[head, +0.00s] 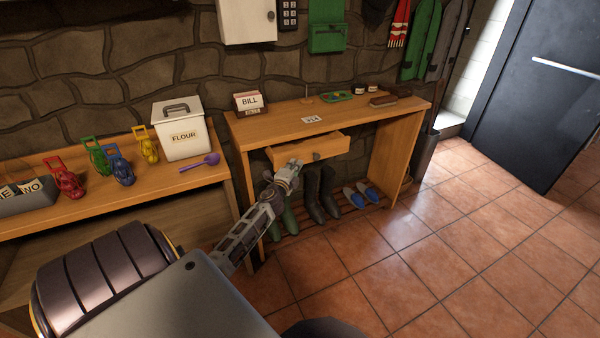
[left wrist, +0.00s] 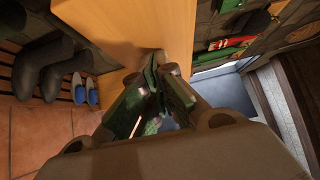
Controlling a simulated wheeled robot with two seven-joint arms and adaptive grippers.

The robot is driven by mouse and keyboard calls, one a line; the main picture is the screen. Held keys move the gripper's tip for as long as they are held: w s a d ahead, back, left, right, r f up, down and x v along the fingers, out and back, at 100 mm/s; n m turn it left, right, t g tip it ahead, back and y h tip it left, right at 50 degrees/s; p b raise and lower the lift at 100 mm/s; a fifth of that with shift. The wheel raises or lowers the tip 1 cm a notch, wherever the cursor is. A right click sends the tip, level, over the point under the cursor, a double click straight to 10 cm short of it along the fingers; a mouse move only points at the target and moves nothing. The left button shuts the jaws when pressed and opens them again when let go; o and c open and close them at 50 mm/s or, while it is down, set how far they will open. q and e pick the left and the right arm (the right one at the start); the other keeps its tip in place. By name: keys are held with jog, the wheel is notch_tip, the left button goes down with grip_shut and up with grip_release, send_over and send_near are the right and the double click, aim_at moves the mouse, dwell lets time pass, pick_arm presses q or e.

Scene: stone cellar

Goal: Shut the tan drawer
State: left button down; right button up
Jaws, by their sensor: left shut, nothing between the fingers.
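The tan drawer (head: 335,148) sticks out from under the top of the wooden side table (head: 377,116) in the head view. Its open top shows, and a small dark knob is on its front. My left gripper (head: 292,168) is shut and empty, at the left part of the drawer's front. I cannot tell whether it touches. In the left wrist view the shut fingers (left wrist: 158,75) are close to tan wood, and I cannot tell there which part is drawer. The fingers hide part of the drawer front. My right gripper is not in view.
Boots (head: 322,192) and blue slippers (head: 362,195) stand on the slatted shelf below the drawer. A BILL card box (head: 248,102) and small items are on the table. A bench (head: 212,176) with a flour bin (head: 181,130) stands at left. Tiled floor (head: 430,265) is clear at right.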

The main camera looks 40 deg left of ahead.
aim_at(286, 152)
pick_arm(q)
jog(key=w+a, duration=0.1)
jog(key=a, duration=0.1)
jog(key=w+a+b, duration=0.1)
jog(key=a, duration=0.2)
jog(key=w+a, duration=0.1)
jog(key=a, duration=0.1)
jog(key=shift+w+a, duration=0.1)
jog(key=shift+a, duration=0.3)
jog(key=shift+a+r, duration=0.2)
jog(key=shift+r, duration=0.05)
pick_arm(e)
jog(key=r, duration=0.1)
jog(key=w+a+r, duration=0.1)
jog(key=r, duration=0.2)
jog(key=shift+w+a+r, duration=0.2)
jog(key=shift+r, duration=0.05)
pick_arm(q)
jog(key=shift+a+r, duration=0.1)
jog(key=shift+r, duration=0.05)
